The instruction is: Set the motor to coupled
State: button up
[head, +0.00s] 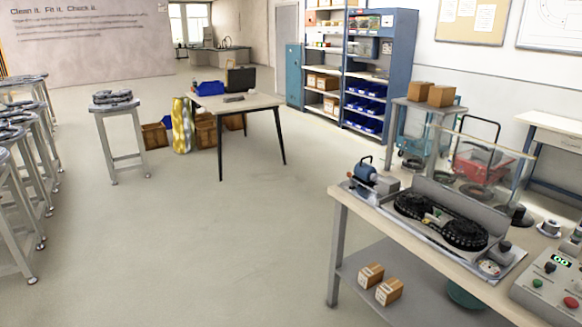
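A small blue motor (366,172) with a dark handle on top sits at the far left end of the workbench (480,285). It stands beside a grey block (387,184); whether the two are coupled is too small to tell. A control box (553,283) with a green display, a red button and green buttons stands at the bench's right corner, cut by the picture edge. My gripper is not in view.
Two small cartons (380,283) lie on the bench's lower shelf. A table (238,103) with a blue bin stands farther back. Stools (117,118) line the left. Blue shelving (360,70) stands at the back. The floor (220,230) left of the bench is clear.

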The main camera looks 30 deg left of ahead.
aim_at(366, 173)
jog(key=u, duration=0.65)
jog(key=i+j+u, duration=0.3)
jog(key=i, duration=0.2)
jog(key=i+j+u, duration=0.15)
jog(key=i+u, duration=0.15)
jog(key=i, duration=0.25)
jog(key=i+u, duration=0.3)
jog(key=i, duration=2.1)
jog(key=i+j+z, duration=0.1)
jog(key=i+z, duration=0.3)
jog(key=i, duration=0.15)
jog(key=i+j+z, duration=0.35)
jog(key=i, duration=0.2)
jog(key=i+j+z, duration=0.75)
jog(key=i+j, duration=0.15)
